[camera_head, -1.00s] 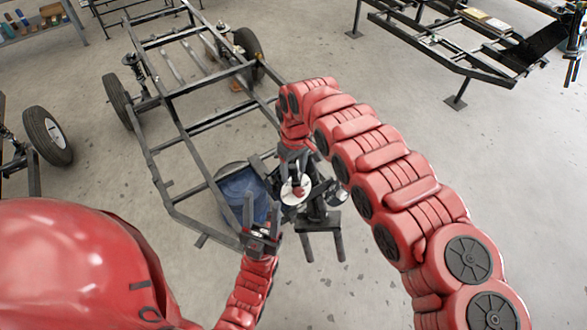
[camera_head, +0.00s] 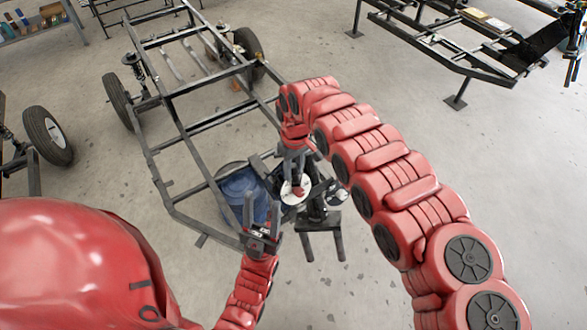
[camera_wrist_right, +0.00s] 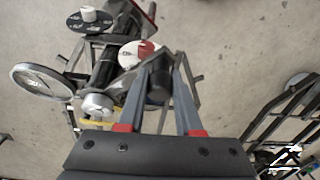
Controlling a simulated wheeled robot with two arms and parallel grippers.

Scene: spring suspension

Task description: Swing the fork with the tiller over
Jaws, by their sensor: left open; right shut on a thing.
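My right gripper (camera_head: 294,174) points down at the near end of the black frame, just above a white disc (camera_head: 295,190). In the right wrist view its two grey fingers (camera_wrist_right: 160,88) are closed on a dark cylindrical grip (camera_wrist_right: 158,87), which looks like the end of the tiller. The fork is not clearly distinct; a dark assembly (camera_head: 318,207) partly hidden by my right arm stands there. My left gripper (camera_head: 262,222) is open and empty, fingers up, just left of and below the white disc.
A blue drum (camera_head: 240,193) stands beside my left gripper. In the wrist view, a ring-shaped wheel (camera_wrist_right: 42,82) lies left.

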